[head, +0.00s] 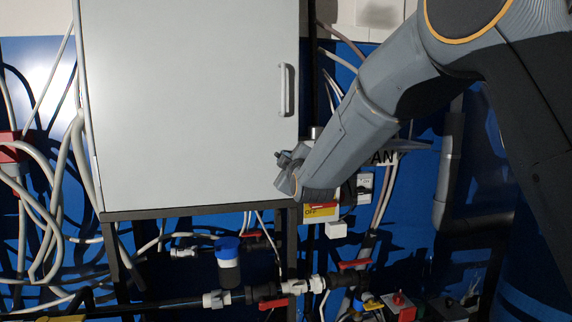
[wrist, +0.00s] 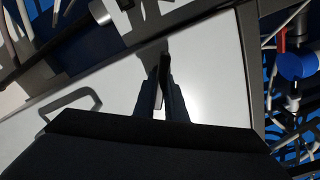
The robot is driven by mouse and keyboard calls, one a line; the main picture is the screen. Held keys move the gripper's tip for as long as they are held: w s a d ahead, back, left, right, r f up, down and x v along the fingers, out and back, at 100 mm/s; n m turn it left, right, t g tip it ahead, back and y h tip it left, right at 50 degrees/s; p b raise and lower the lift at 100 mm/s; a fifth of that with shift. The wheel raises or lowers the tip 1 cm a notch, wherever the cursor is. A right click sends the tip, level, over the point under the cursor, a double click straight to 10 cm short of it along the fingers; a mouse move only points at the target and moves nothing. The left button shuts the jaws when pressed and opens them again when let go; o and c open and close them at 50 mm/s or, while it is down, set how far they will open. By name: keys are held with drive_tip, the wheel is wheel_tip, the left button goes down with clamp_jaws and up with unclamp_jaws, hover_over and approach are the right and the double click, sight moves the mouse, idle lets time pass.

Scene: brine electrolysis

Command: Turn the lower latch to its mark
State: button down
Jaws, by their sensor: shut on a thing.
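The grey cabinet door (head: 190,105) fills the left and middle of the head view and is closed. My gripper (head: 283,166) is at its lower right edge, below the door handle (head: 284,90). In the wrist view my gripper (wrist: 162,98) has its two dark fingers close together around a thin dark piece, the lower latch (wrist: 165,64), which sticks out past the fingertips. The latch's exact angle is hard to read. My gripper hides the latch in the head view. I cannot make out its mark in either view.
A yellow and red label (head: 320,210) and a small white box (head: 336,229) sit just right of my gripper. Pipes with a blue-capped fitting (head: 228,250) and red-handled valves (head: 355,264) run below the cabinet. Loose cables (head: 40,200) hang at the left.

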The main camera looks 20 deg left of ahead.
drive_tip(key=n+b, duration=0.1)
drive_tip(key=n, duration=0.5)
drive_tip(key=shift+f, duration=0.2)
drive_tip(key=shift+n, duration=0.3)
drive_tip(key=c, duration=1.8)
unclamp_jaws()
drive_tip(key=b+v, duration=0.2)
drive_tip(key=v, duration=0.5)
drive_tip(key=shift+s+d, duration=0.2)
drive_tip(key=shift+s, duration=0.15)
